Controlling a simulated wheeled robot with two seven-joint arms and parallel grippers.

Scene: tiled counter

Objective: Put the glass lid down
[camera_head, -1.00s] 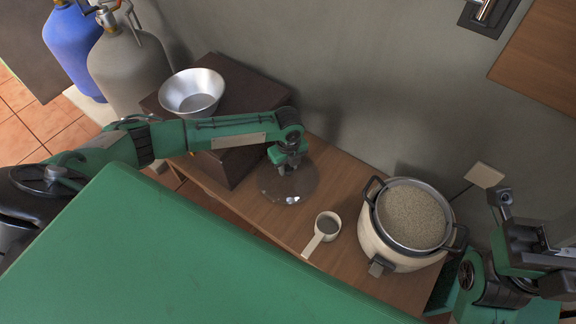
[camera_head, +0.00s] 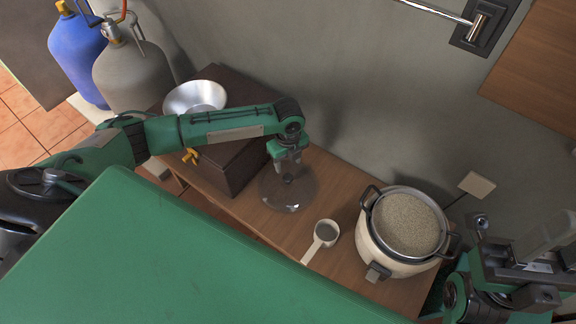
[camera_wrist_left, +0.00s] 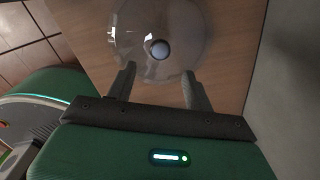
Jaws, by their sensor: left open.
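The clear glass lid (camera_head: 276,196) lies on the wooden counter between the dark box and the measuring cup. In the left wrist view the lid (camera_wrist_left: 135,50) shows its round knob, just beyond the fingertips. My left gripper (camera_head: 288,178) is over the lid. In the left wrist view its two fingers (camera_wrist_left: 158,72) are apart with nothing between them, and the knob is clear of them. The cream rice cooker (camera_head: 382,252), filled with grain, stands uncovered at the right. My right gripper (camera_head: 545,295) is at the lower right edge; its fingers cannot be made out.
A white measuring cup (camera_head: 325,233) lies between lid and cooker. A metal bowl (camera_head: 194,98) sits on the dark box (camera_head: 240,165) behind my left arm. Gas cylinders (camera_head: 130,75) stand at the far left. The wall (camera_head: 340,90) runs along the counter's back.

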